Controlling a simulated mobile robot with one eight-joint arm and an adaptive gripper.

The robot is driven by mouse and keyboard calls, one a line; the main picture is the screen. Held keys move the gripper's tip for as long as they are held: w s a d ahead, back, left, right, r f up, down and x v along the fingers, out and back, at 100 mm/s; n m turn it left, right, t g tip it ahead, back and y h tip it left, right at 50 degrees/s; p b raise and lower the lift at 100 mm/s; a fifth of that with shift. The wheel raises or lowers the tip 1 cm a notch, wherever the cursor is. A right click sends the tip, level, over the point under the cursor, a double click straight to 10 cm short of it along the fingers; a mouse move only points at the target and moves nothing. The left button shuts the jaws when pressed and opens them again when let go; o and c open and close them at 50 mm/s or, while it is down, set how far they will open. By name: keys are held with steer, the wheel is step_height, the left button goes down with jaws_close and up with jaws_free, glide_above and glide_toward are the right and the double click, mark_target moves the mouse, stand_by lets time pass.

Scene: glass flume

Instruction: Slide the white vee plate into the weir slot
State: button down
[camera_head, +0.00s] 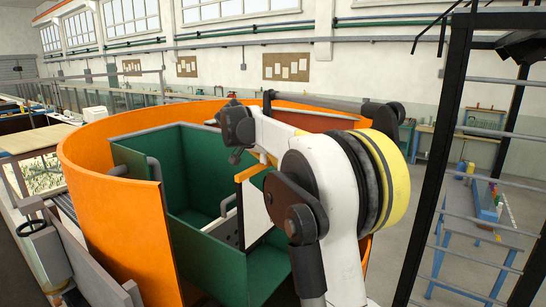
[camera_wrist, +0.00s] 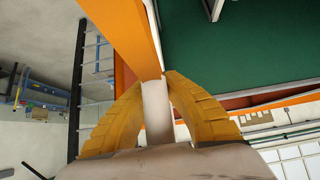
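The white vee plate (camera_head: 255,212) hangs upright inside the green channel in the head view, under an orange top bar (camera_head: 252,173). My gripper (camera_wrist: 154,80) has its yellow fingers closed on a pale strip (camera_wrist: 157,112) in the wrist view, at the end of the orange bar (camera_wrist: 135,32); this looks like the plate's grip. In the head view my arm hides most of the fingers. Grey guide pieces (camera_head: 228,203) stand on the green channel wall beside the plate. The weir slot itself is not clear, and I cannot tell whether the plate's lower edge touches it.
A curved orange wall (camera_head: 110,215) surrounds the green channel (camera_head: 190,165). A black ladder frame (camera_head: 440,150) stands close on the right, with a blue workbench (camera_head: 480,225) behind it. Open floor lies between wall and ladder.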

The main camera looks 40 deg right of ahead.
step_height(320, 180, down, 8)
steer(key=b, duration=0.2)
steer(key=shift+f, duration=0.2)
steer(key=shift+a+f, duration=0.1)
